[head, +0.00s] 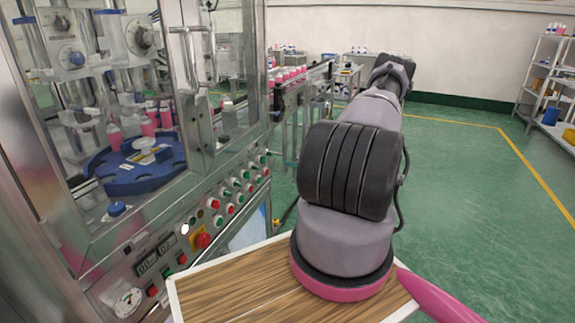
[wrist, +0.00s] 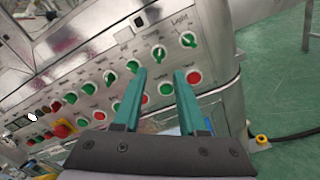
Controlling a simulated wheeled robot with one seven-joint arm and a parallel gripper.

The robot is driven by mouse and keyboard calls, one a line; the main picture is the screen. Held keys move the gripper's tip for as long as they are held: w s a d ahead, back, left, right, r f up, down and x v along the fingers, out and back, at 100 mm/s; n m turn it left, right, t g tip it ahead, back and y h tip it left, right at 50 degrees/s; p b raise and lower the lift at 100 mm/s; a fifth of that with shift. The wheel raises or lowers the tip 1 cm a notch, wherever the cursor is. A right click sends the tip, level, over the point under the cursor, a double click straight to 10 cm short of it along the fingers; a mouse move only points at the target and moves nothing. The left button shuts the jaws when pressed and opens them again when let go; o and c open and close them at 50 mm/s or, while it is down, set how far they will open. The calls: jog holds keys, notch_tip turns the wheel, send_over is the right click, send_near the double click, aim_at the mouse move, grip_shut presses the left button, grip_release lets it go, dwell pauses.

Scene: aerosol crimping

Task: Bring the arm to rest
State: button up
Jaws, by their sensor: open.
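My gripper (wrist: 161,73) shows in the wrist view with its two teal fingers apart and nothing between them. Its fingertips point at the machine's control panel (wrist: 85,60). A green button (wrist: 166,89) shows between the fingers, and a red button (wrist: 194,77) is just right of the right finger. I cannot tell how far the tips are from the panel. In the head view my arm stretches up and away to the right of the machine, and the gripper is hidden there. The control panel (head: 222,202) also shows in the head view.
The filling machine (head: 190,90) with a blue rotary table (head: 138,165) stands at left. A conveyor (head: 300,80) carries pink bottles behind it. A wooden-topped surface (head: 235,292) is below my arm. A shelf (head: 550,75) stands far right; the green floor between is clear.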

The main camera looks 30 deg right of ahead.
dwell(0.4)
jog(key=s+a+r+n+g, duration=0.2)
jog(key=a+r+n+g, duration=0.3)
jog(key=r, duration=0.4)
jog(key=s+a+r+n+g+h, duration=0.1)
jog(key=s+a+r+n+g, duration=0.15)
jog(key=a+r+n, duration=0.55)
jog(key=s+a+r+n+g, duration=0.1)
jog(key=a+r+n+g, duration=0.35)
jog(key=r, duration=0.55)
jog(key=s+a+r+n+t+h, duration=0.2)
jog(key=s+a+r+n+h, duration=0.2)
jog(key=s+r, duration=0.5)
jog(key=s+a+r+n+t+h, duration=0.3)
jog(key=s+r+n, duration=0.6)
jog(key=s, duration=0.5)
jog(key=shift+a+h, duration=0.5)
jog(key=shift+f, duration=0.1)
